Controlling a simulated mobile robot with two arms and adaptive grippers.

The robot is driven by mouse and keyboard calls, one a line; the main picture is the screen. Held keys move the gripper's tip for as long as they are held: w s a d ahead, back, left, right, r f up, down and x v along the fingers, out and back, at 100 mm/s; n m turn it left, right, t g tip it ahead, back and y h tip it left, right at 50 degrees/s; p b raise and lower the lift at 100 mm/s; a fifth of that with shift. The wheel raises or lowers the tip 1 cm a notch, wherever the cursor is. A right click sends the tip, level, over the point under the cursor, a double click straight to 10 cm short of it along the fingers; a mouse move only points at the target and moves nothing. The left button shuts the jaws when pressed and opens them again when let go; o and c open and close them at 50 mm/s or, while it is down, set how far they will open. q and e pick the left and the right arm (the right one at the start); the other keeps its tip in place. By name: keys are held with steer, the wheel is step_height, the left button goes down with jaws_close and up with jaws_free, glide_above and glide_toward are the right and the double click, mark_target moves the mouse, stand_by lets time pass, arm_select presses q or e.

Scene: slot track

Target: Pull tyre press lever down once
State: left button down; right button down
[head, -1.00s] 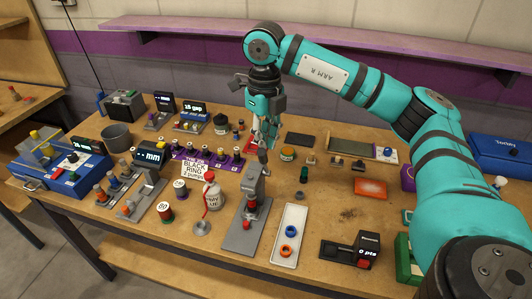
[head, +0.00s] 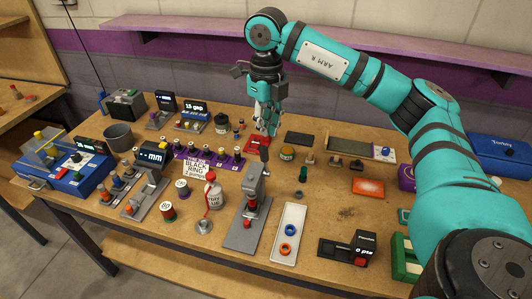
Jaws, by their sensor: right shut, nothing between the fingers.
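The tyre press (head: 242,230) is a grey stand on a flat grey base near the bench's front middle, with a red part low on its column. Its lever (head: 264,156) has a dark handle that points up from the top of the press. My right gripper (head: 270,128) points down just behind and above the lever handle. Its fingers are shut with nothing between them, and it looks apart from the handle. My left gripper is not in view.
A white tray (head: 293,216) with a blue and an orange ring lies right of the press. A red pad (head: 256,146) lies beneath my gripper. The bench around the orange block (head: 366,186) is fairly clear.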

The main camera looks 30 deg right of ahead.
steer(key=shift+w+d+r+p, duration=0.2)
steer(key=shift+r+p, duration=0.35)
steer(key=shift+r, duration=0.25)
steer(key=shift+w+d+r+p, duration=0.15)
steer(key=shift+d+r+p, duration=0.1)
steer(key=shift+r+p, duration=0.45)
steer(key=shift+w+d+r+p, duration=0.2)
steer(key=shift+r+p, duration=0.25)
steer(key=shift+r, duration=0.4)
